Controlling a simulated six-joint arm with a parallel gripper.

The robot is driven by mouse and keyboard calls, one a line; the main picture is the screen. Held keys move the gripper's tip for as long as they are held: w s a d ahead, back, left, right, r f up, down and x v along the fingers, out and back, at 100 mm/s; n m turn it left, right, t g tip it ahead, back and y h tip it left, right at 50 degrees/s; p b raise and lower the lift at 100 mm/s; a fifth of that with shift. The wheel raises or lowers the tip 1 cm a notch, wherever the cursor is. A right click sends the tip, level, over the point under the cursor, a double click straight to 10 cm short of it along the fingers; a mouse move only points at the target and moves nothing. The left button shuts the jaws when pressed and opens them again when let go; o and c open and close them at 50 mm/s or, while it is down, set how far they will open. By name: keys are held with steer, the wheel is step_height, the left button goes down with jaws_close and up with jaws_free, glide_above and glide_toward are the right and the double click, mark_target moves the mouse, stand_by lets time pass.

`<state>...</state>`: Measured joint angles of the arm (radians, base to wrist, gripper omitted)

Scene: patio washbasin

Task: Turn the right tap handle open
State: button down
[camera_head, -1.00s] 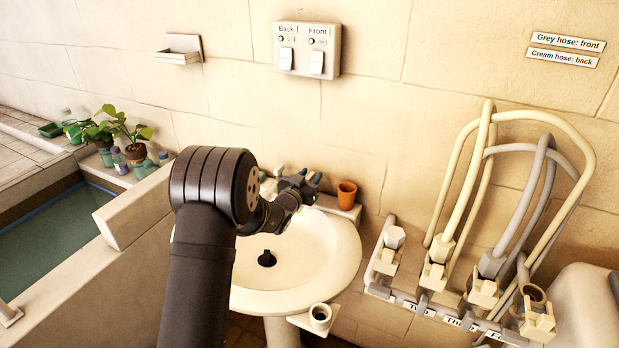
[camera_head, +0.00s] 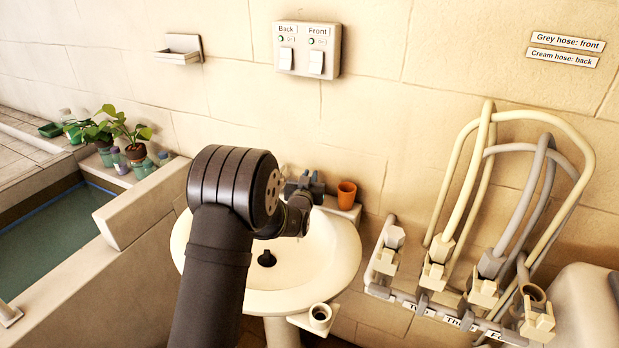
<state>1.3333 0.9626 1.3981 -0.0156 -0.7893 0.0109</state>
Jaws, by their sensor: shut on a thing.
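The white washbasin (camera_head: 330,262) stands at the middle, with a dark drain piece (camera_head: 267,258) in its bowl. My gripper (camera_head: 305,184) is at the back right rim, where the tap is, left of the orange cup. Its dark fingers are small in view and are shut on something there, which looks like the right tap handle. The handle itself is mostly hidden by the fingers and my wrist. My arm also covers the left part of the tap, so the handle's angle cannot be told.
An orange cup (camera_head: 346,195) stands close right of my gripper. A switch box (camera_head: 307,50) is on the wall above. Hoses on a rack (camera_head: 405,297) fill the right side. Potted plants (camera_head: 134,151) and a water trough (camera_head: 45,240) are at left.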

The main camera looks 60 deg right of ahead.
steer(key=shift+s+n+t+y, duration=0.1)
steer(key=shift+n+t+y, duration=0.55)
steer(key=shift+n+t, duration=0.65)
steer(key=shift+s+n+t+y, duration=0.1)
steer(key=shift+n+t+y, duration=0.65)
steer(key=shift+t, duration=0.95)
steer(key=shift+w+n+t, duration=0.1)
steer(key=shift+n+t, duration=0.2)
steer(key=shift+n, duration=0.05)
steer(key=c, duration=1.4)
jaws_free()
steer(key=v, duration=1.2)
steer(key=shift+d+r, duration=0.1)
steer(key=shift+r, duration=0.1)
